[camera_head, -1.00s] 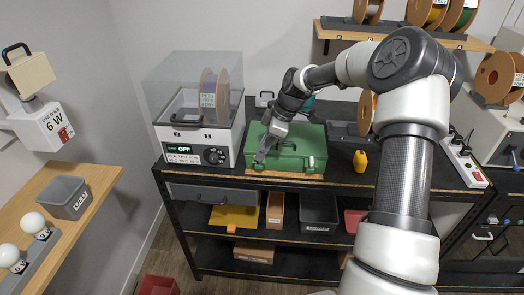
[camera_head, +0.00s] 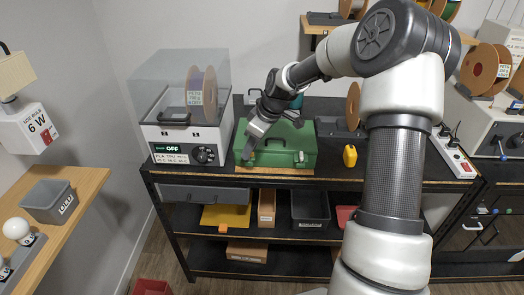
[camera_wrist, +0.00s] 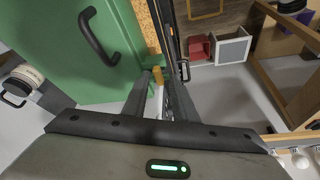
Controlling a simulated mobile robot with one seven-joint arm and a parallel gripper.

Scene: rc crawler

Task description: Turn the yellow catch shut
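The green case (camera_head: 290,135) lies closed on the black bench top, with a black carrying handle that shows in the wrist view (camera_wrist: 98,38). A yellow catch (camera_wrist: 158,76) is at the case's edge in the wrist view, next to a small green block. My gripper (camera_head: 247,158) points down at the front left of the case. In the wrist view my gripper's two fingers (camera_wrist: 157,88) are a little apart, with the yellow catch between or just beyond their tips. Contact with it is not clear. Another catch (camera_head: 299,158) shows at the case's front right.
A white filament dryer (camera_head: 188,125) with a clear lid stands close left of the case. A yellow object (camera_head: 350,156) stands to the right, before a spool (camera_head: 353,107). The bench's front edge is close below the case. Shelves with boxes are underneath.

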